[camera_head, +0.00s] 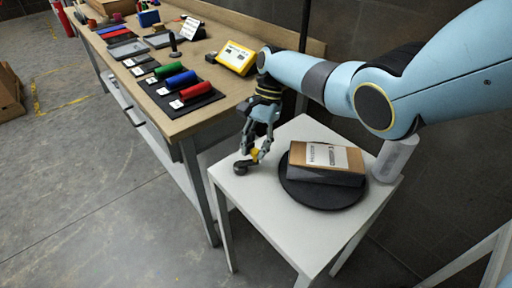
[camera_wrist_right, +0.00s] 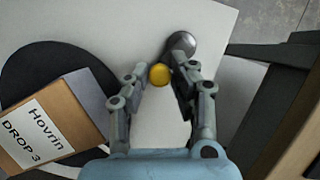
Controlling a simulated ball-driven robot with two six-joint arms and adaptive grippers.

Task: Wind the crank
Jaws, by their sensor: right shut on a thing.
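The crank stands on a small white table (camera_head: 228,178), near its left corner. Its dark round hub (camera_head: 241,168) sits beside a yellow knob (camera_head: 255,154). In the right wrist view the hub (camera_wrist_right: 182,44) lies just beyond the yellow knob (camera_wrist_right: 160,75). My right gripper (camera_head: 251,157) reaches down from above, and its fingers (camera_wrist_right: 158,79) are shut on the yellow knob. The fingers hide part of the crank. My left gripper is not in view.
A black round turntable (camera_head: 317,201) on the white table bears a brown labelled box (camera_head: 350,160), close to my right gripper. A workbench (camera_head: 205,118) stands behind to the left, with coloured rollers (camera_head: 181,79) and a yellow device (camera_head: 237,57). Open floor lies at left.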

